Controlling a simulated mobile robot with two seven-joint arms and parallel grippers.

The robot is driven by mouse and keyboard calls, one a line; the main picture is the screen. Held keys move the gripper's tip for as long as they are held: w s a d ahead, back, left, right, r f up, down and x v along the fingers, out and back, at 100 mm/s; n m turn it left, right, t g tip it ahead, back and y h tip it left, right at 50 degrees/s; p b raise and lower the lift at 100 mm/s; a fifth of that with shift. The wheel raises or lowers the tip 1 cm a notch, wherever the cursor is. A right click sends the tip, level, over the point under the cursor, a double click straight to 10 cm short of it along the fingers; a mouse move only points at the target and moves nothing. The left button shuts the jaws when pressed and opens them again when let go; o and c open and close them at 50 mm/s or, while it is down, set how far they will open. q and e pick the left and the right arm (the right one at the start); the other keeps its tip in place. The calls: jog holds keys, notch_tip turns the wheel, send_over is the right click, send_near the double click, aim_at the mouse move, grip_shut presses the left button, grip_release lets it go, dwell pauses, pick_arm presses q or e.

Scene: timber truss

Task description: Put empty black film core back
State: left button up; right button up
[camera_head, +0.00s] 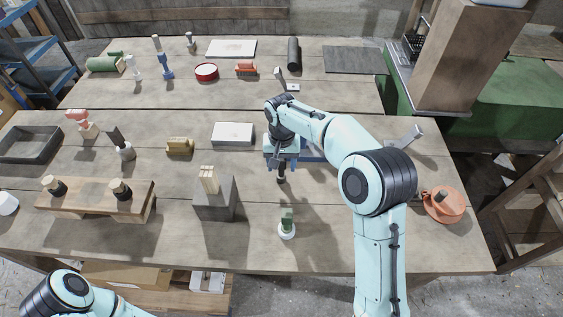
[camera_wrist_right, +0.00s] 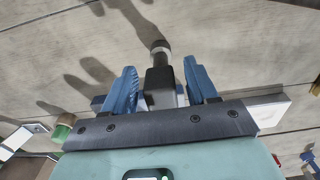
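A black cylinder (camera_head: 293,53), which looks like the film core, lies at the back of the far table. Whether it is empty does not show. My right gripper (camera_head: 282,165) is over the near table, well in front of that cylinder. Its blue fingers (camera_wrist_right: 160,82) are apart in the right wrist view. A dark, blocky thing with a grey neck and round dark end (camera_wrist_right: 160,60) shows between them, with gaps on both sides. Its lower end (camera_head: 281,176) shows below the gripper. My left gripper is out of view; only part of that arm shows at lower left.
A blue object (camera_head: 312,151) is partly hidden behind my right gripper. A white block (camera_head: 232,132), a grey block with sticks (camera_head: 214,203) and a green-topped piece (camera_head: 287,225) stand nearby. An orange round item (camera_head: 444,206) is at the right edge.

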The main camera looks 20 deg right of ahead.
notch_tip(320, 180, up, 12)
jog(key=shift+r+p, duration=0.2)
jog(key=shift+p, duration=0.9)
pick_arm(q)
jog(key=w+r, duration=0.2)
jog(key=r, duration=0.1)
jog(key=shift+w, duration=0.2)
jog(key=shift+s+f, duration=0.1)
